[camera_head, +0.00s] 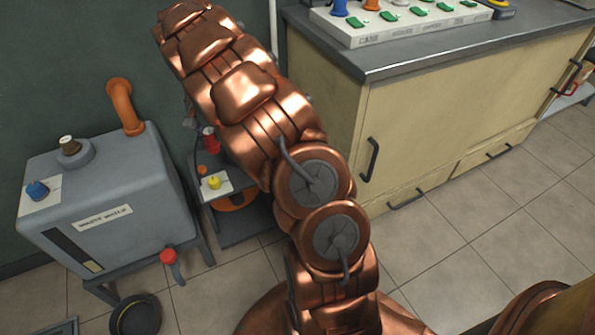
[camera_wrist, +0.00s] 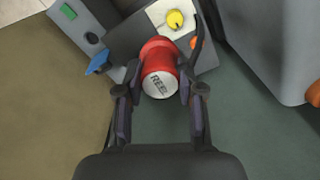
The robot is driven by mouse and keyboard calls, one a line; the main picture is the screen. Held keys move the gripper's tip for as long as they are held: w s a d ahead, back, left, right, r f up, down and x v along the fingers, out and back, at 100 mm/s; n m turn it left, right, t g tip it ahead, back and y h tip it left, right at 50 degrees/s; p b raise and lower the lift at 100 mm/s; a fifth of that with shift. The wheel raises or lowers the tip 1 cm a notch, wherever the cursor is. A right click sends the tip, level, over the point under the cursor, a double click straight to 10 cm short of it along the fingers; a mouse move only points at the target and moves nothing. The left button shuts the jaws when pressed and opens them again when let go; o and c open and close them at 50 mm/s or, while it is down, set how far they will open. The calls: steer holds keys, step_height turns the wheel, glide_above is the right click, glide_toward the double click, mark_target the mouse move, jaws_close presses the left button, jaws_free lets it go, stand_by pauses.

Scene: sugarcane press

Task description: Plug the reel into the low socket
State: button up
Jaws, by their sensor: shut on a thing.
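My gripper (camera_wrist: 160,90) is shut on the red reel plug (camera_wrist: 159,68). The plug's pale end, lettered REEL, faces the wrist camera, with a finger on each side. A dark cable shows beside it. The reel (camera_head: 237,203) is orange, partly hidden behind my arm. In the wrist view a grey wall box (camera_wrist: 84,22) has a dark round opening, a blue flap (camera_wrist: 97,63) and a green piece (camera_wrist: 68,11). I cannot tell which socket is the low one.
A yellow knob (camera_head: 213,183) sits on a white plate on the reel's stand. A grey waste water tank (camera_head: 110,205) with an orange pipe and red tap stands left. A cream cabinet (camera_head: 430,130) with a grey top stands right. Tiled floor is clear at right.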

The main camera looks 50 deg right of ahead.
steer(key=shift+s+d+f+m+b, duration=1.1)
steer(key=shift+s+d+f+m, duration=0.75)
steer(key=shift+d+f+m, duration=2.45)
steer(key=shift+s+d+f+m+b, duration=1.45)
steer(key=shift+d+f, duration=2)
steer(key=shift+f, duration=2.5)
steer(key=shift+s+d+f+m+b, duration=0.8)
steer(key=shift+s+d+f+m, duration=1.5)
steer(key=shift+d+f+m, duration=2)
steer(key=shift+a+f+n, duration=0.25)
steer(key=shift+f+n, duration=0.4)
steer(key=shift+f, duration=0.1)
steer(key=shift+a+f+n, duration=0.25)
steer(key=shift+f+n, duration=0.35)
steer(key=shift+f, duration=0.1)
steer(key=o, duration=0.9)
steer(key=shift+r, duration=0.15)
step_height(320, 180, up, 11)
steer(key=p, duration=0.3)
